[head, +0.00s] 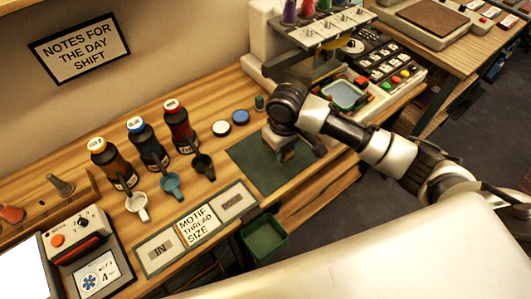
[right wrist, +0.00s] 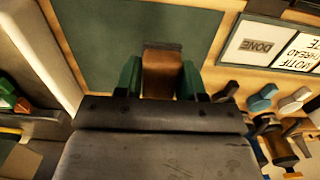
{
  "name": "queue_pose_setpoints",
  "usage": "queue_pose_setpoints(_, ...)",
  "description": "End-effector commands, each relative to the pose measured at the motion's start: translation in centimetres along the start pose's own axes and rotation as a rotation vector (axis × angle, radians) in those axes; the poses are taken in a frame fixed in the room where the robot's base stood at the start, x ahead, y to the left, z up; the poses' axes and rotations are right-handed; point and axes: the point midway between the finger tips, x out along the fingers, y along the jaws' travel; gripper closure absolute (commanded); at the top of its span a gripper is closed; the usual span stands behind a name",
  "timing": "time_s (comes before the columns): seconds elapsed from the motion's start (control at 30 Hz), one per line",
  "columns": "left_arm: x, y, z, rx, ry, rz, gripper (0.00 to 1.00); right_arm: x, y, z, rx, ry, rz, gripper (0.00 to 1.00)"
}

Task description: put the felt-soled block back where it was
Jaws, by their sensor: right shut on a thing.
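My right gripper (head: 287,154) is low over the dark green mat (head: 246,156) on the wooden table in the head view. In the right wrist view its green-padded fingers (right wrist: 161,78) are shut on a brown block (right wrist: 163,72). The block sits between the pads with the green mat behind it. My left gripper is in neither view.
A sign board with IN and DONE (head: 197,228) lies left of the mat. Several bottles (head: 181,127) and scoops (head: 137,204) stand further left. Two round lids (head: 221,128) lie behind the mat. An embroidery machine (head: 262,75) stands at the right. A green bin (head: 264,238) hangs in front.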

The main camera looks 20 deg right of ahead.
Motion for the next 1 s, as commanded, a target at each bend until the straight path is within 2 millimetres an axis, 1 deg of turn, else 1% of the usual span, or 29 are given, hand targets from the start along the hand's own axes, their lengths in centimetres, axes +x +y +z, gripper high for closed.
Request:
queue_pose_setpoints(0.03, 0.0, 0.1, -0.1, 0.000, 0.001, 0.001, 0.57, 0.7, -0.3, -1.3, 0.002, -0.001, 0.000, 0.79)
queue_pose_setpoints(0.1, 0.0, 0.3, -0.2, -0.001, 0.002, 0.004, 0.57, 1.6, -0.5, -2.8, 0.002, -0.001, 0.000, 0.79)
queue_pose_setpoints(0.2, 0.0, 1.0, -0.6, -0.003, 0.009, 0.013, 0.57, 2.6, -0.8, -4.5, 0.001, 0.000, 0.000, 0.79)
queue_pose_setpoints(0.3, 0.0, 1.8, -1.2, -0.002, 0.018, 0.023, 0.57, 3.3, -0.9, -5.5, 0.001, -0.001, 0.000, 0.79)
queue_pose_setpoints(0.47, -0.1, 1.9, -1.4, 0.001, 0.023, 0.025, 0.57, 4.1, -1.0, -6.0, 0.001, -0.001, 0.001, 0.79)
queue_pose_setpoints(0.6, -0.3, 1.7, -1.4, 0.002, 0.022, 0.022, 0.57, 6.2, -1.0, -5.9, 0.002, -0.003, 0.002, 0.79)
queue_pose_setpoints(0.7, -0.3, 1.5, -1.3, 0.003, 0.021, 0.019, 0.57, 7.3, -1.0, -6.0, 0.001, 0.000, 0.002, 0.79)
queue_pose_setpoints(0.8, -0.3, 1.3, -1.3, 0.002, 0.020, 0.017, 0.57, 7.6, -0.9, -6.0, 0.000, 0.001, 0.002, 0.79)
queue_pose_setpoints(1.0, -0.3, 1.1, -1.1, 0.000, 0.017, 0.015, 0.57, 7.6, -0.9, -5.9, 0.001, 0.001, 0.002, 0.79)
